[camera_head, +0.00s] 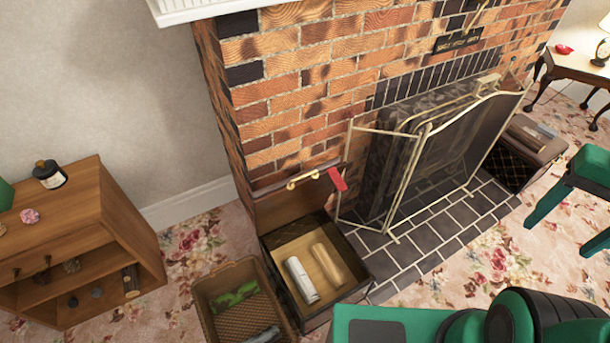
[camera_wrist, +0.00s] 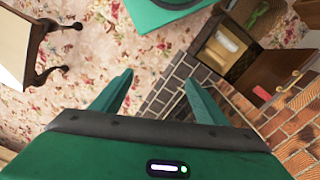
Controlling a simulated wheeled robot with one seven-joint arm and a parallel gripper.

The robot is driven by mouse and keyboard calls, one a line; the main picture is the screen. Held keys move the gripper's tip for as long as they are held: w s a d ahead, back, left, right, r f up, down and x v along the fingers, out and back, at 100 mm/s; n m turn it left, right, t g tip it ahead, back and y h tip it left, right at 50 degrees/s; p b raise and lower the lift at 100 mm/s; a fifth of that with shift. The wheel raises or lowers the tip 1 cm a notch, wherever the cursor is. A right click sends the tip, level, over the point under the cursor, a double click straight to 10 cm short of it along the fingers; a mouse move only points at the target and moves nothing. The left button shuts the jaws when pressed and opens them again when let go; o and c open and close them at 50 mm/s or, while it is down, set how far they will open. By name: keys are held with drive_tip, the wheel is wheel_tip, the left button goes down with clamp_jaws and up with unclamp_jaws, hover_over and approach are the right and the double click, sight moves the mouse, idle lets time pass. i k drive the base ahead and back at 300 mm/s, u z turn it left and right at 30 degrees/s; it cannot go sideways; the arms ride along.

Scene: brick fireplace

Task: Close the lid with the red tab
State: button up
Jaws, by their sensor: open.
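A dark box (camera_head: 357,262) stands open by the left end of the hearth, holding a white roll (camera_head: 301,279) and a tan piece (camera_head: 327,264). Its brown lid (camera_head: 290,208) stands raised at the back, near the brick wall. The red tab (camera_head: 337,179) is at the lid's upper right corner, next to a brass handle. In the wrist view the lid (camera_wrist: 272,72) and red tab (camera_wrist: 262,93) show at the right. My green gripper (camera_head: 553,238) is at the right of the head view, open and empty, well away from the lid. Its fingers also show in the wrist view (camera_wrist: 159,78).
A brass-framed fire screen (camera_head: 425,165) stands right of the box on the dark hearth. A wicker basket (camera_head: 205,285) is close on the box's left. A wooden cabinet (camera_head: 120,215) is farther left. Another box (camera_head: 515,165) and a side table (camera_head: 575,66) are right.

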sight(280, 203)
drive_tip(key=u, duration=0.45)
drive_tip(key=k, duration=0.35)
drive_tip(key=u, duration=0.35)
drive_tip(key=i, duration=0.5)
drive_tip(key=z, duration=0.05)
